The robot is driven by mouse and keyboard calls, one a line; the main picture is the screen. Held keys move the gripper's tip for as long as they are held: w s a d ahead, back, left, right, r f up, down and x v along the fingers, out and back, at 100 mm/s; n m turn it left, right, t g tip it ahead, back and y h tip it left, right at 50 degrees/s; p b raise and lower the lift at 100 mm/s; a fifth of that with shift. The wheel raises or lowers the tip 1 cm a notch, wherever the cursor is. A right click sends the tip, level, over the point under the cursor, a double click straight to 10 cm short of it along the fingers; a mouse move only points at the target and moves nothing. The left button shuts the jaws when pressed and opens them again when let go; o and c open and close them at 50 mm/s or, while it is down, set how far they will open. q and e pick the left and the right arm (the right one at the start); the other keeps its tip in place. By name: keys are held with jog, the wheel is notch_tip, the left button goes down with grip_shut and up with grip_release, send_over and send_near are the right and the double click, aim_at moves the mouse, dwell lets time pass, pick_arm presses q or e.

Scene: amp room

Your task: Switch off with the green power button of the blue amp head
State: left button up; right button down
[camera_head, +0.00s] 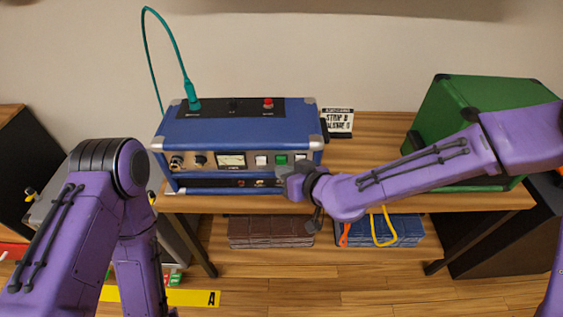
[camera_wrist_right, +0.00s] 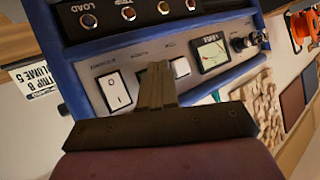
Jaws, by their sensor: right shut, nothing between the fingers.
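The blue amp head (camera_head: 225,130) stands on the wooden table, its front panel facing me. The green power button (camera_head: 281,160) sits on that panel between a white square button (camera_head: 261,160) and a white rocker switch (camera_head: 301,158). My right gripper (camera_head: 284,178) is shut and empty at the front panel, just below the green button. In the right wrist view my shut fingers (camera_wrist_right: 156,72) stand between the rocker switch (camera_wrist_right: 113,92) and the white button (camera_wrist_right: 180,68), covering the green button. I cannot tell whether they touch it. My left gripper is not in view.
A teal cable (camera_head: 189,88) plugs into the amp's top, near a red button (camera_head: 268,102). A green box (camera_head: 470,105) stands behind my right arm. Bare table (camera_head: 375,130) lies between them.

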jog(key=s, duration=0.5)
jog(key=shift+s, duration=0.35)
dwell(1.9)
